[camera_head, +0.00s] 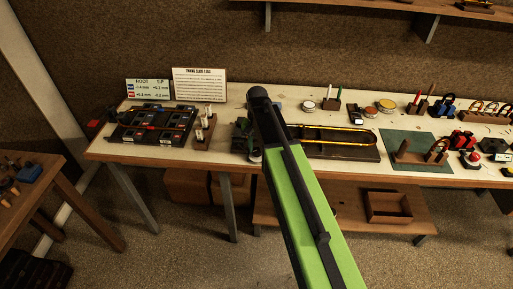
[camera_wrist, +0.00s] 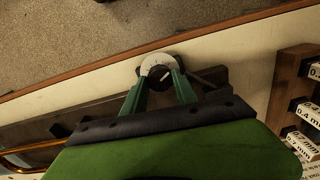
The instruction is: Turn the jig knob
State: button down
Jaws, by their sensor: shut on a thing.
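The jig knob (camera_wrist: 161,74) is a small dark round knob with a pale pointer line. It sits in front of a white dial (camera_wrist: 148,62) near the table edge in the wrist view. My gripper (camera_wrist: 162,80) has its two green fingers closed on either side of the knob. The knob is at the end of a dark jig board (camera_wrist: 100,112). A brass tube (camera_wrist: 32,152) lies along the board in the wrist view. In the head view the jig board (camera_head: 360,153) shows right of my arm, which hides most of the knob area.
In the head view, a dark tray (camera_head: 150,137) is left on the table, with two signs behind. A green mat (camera_head: 405,160) and several tools lie right. The floor in front is open.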

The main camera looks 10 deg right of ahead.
aim_at(257, 150)
jog(key=c, duration=1)
grip_release()
jog(key=shift+o, duration=0.2)
notch_tip(257, 150, up, 18)
jog(key=p, duration=1.7)
jog(key=shift+f, duration=0.25)
